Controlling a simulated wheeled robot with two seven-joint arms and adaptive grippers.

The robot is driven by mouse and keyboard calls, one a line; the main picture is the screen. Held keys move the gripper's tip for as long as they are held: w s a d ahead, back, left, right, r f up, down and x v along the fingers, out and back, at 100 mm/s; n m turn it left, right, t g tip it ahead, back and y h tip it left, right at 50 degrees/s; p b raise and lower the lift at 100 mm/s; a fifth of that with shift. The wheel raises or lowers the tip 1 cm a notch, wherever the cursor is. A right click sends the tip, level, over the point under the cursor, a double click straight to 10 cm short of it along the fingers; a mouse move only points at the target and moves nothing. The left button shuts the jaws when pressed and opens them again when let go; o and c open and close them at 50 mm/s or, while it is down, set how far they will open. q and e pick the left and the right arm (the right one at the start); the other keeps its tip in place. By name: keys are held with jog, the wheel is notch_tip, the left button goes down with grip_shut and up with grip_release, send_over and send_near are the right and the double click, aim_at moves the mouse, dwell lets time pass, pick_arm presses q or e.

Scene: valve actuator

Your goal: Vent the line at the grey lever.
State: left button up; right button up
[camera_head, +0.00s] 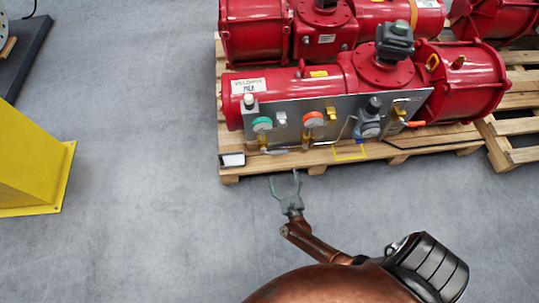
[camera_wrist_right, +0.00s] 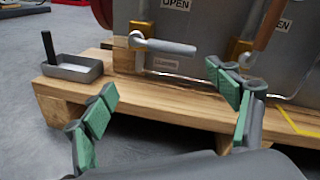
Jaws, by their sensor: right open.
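The grey lever (camera_wrist_right: 165,46) sits on a brass valve at the lower edge of the grey panel (camera_head: 345,108). It lies roughly level, pointing right in the right wrist view, below an "OPEN" label (camera_wrist_right: 176,4). In the head view the lever (camera_head: 274,152) shows small under the green-ringed gauge. My right gripper (camera_head: 284,182) is open and empty, in front of the pallet edge and below the lever. In the right wrist view its green-padded fingers (camera_wrist_right: 160,88) are spread, with the lever beyond and above the gap, apart from both. My left gripper is not in view.
A second valve with a reddish-brown handle (camera_wrist_right: 268,22) stands to the right. A small grey tray (camera_wrist_right: 75,69) with an upright black piece sits on the wooden pallet (camera_wrist_right: 180,102) at left. Red actuators (camera_head: 462,85) fill the pallet. A yellow post (camera_head: 28,160) stands far left; floor between is clear.

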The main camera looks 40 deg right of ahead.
pick_arm(q)
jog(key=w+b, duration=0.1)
jog(key=b, duration=0.1)
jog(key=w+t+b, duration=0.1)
jog(key=b, duration=0.1)
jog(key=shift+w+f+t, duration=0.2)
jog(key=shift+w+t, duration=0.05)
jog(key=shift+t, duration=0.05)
pick_arm(e)
jog(key=w+d+m+h, duration=0.2)
jog(key=w+d+m, duration=0.3)
jog(key=w, duration=0.4)
jog(key=shift+d+m, duration=0.3)
jog(key=shift+m, duration=0.2)
jog(key=shift+c, duration=0.5)
jog(key=shift+g+h, duration=0.3)
jog(key=c, duration=1.6)
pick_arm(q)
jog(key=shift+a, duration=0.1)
pick_arm(e)
jog(key=shift+s, duration=0.1)
